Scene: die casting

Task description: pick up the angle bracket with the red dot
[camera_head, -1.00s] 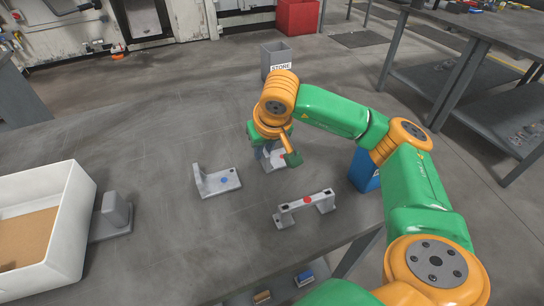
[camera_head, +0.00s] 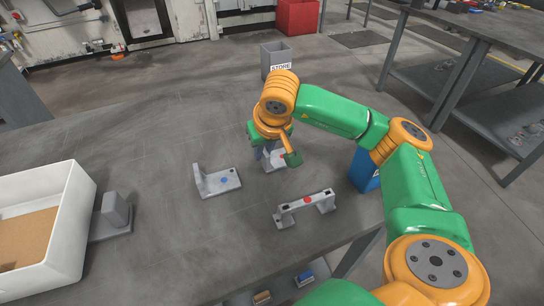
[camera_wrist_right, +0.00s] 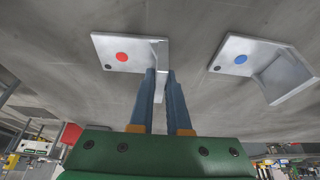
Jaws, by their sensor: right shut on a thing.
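The angle bracket with the red dot (camera_wrist_right: 122,57) is a light grey L-shaped part with a flat plate and an upright wall. In the head view this bracket (camera_head: 275,162) is partly hidden under my right gripper (camera_head: 267,152) and looks to be on the table. In the wrist view the two blue-grey fingers of my right gripper (camera_wrist_right: 163,80) are on either side of its upright wall, shut on it. A similar bracket with a blue dot (camera_head: 218,181) stands apart to the left, and also shows in the wrist view (camera_wrist_right: 250,58). My left gripper is out of view.
A bridge-shaped part with a red dot (camera_head: 305,204) stands nearer the table's front edge. A white box (camera_head: 75,225) and a grey block-shaped part (camera_head: 115,211) are at the left. A grey bin marked STORE (camera_head: 276,58) is behind, and a blue bin (camera_head: 362,172) is at the right.

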